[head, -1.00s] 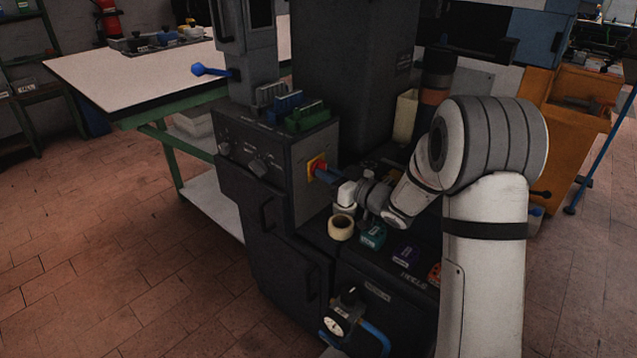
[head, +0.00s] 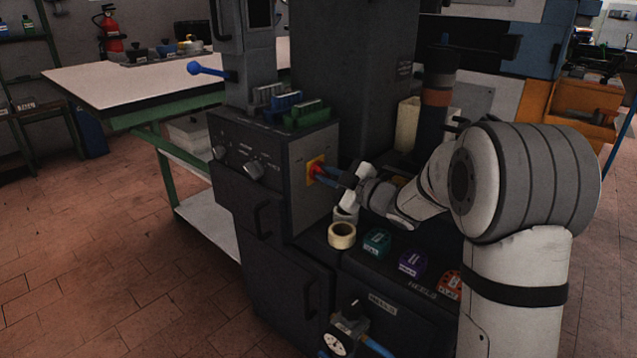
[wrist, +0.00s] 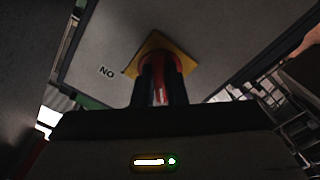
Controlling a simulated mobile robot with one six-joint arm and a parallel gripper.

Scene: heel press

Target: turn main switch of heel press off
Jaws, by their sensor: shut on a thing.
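The main switch (head: 315,167) is a red handle on a yellow plate, on the right side face of the heel press's dark control box (head: 306,199). In the wrist view the switch's yellow plate (wrist: 186,62) sits tilted in the picture. My gripper (head: 325,173) reaches it from the right, with its body rolled at an angle. In the wrist view the fingers of my gripper (wrist: 160,82) are shut on the red handle, one on each side. The handle's front part shows between them; its exact angle is hard to tell. A label reading "NO" is beside the plate.
A tape roll (head: 342,235) and teal (head: 377,242), purple (head: 412,263) and orange (head: 450,284) items lie on the press's ledge below my wrist. A blue-knobbed lever (head: 194,68) sticks out at left. A white-topped table (head: 140,75) stands behind.

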